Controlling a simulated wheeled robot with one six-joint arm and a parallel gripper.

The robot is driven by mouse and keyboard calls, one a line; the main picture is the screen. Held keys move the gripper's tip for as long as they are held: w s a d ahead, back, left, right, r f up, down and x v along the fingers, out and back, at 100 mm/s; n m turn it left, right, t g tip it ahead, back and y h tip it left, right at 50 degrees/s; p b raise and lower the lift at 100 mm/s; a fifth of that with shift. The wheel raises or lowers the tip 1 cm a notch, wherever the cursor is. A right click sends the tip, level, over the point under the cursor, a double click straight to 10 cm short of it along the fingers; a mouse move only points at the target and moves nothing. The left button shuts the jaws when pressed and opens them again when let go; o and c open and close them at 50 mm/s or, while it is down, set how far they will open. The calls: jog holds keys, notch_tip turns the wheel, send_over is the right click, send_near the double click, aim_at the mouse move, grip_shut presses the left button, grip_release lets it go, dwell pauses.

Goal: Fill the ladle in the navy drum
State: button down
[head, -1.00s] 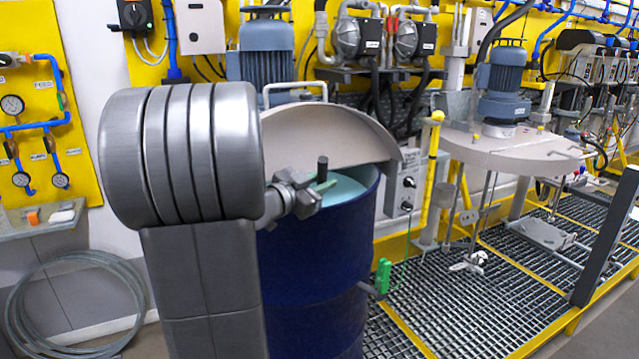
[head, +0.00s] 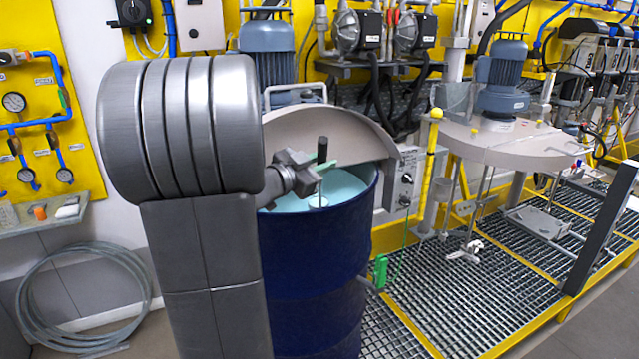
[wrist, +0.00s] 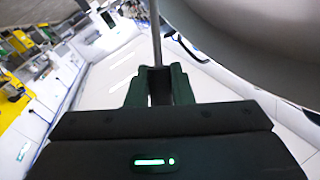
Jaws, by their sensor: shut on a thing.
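The navy drum (head: 312,275) stands upright in the middle of the head view, holding pale turquoise liquid (head: 345,185). A beige half-lid (head: 310,132) covers the back of its mouth. My gripper (head: 318,170) is over the drum's mouth, shut on the dark handle of the ladle (head: 322,150). The ladle hangs upright, and its pale round cup (head: 318,202) shows at the liquid's surface. I cannot tell how much is in the cup. The wrist view shows the thin handle (wrist: 155,50) between the gripper's fingers (wrist: 158,86); the cup is out of that view.
A blue-grey motor (head: 267,45) stands behind the half-lid. A green clamp (head: 380,271) hangs at the drum's right side. A second agitator with a round beige lid (head: 505,148) stands over the grating (head: 480,300) at right. A coiled hose (head: 80,300) lies at left.

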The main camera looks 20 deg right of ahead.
jog(key=shift+r+p, duration=3.55)
jog(key=shift+r, duration=0.25)
jog(key=shift+a+f, duration=0.1)
jog(key=shift+f, duration=0.05)
jog(key=shift+a+f+b, duration=0.25)
jog(key=shift+a+b, duration=0.1)
jog(key=shift+b, duration=0.45)
jog(key=a+f+n+t+h+b, duration=0.1)
jog(key=a+h+b, duration=0.2)
jog(key=a+b, duration=0.2)
jog(key=shift+s+a+f+t+b, duration=0.35)
jog(key=shift+s+a+b, duration=0.1)
jog(key=shift+b, duration=0.75)
jog(key=shift+d+r, duration=0.1)
